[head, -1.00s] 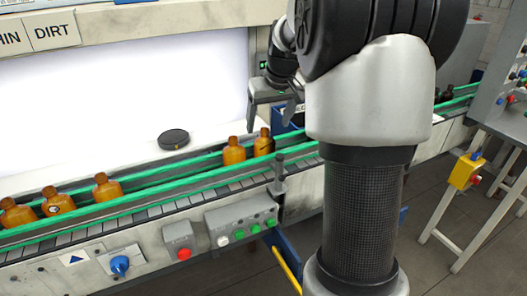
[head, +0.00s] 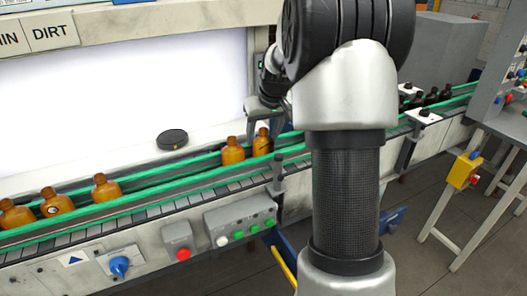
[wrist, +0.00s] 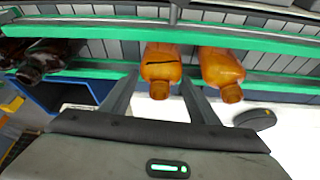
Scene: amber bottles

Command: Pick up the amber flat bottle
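Two amber flat bottles stand side by side on the conveyor under my gripper. The right one (head: 262,143) shows between my fingers in the wrist view (wrist: 161,66), with a dark line across its body. The other bottle (head: 233,151) is just left of it; in the wrist view it shows right of my fingers (wrist: 221,68). My gripper (head: 268,117) is open above the right bottle, its fingers (wrist: 158,82) on either side of the bottle's neck end. I cannot tell whether they touch it. Part of my arm covers the belt to the right.
Green rails (head: 150,196) edge the conveyor. Several more amber bottles (head: 106,187) stand at the left. A black round disc (head: 172,139) lies behind the belt. Dark bottles (head: 431,97) stand at the far right. A control box (head: 240,222) is on the front.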

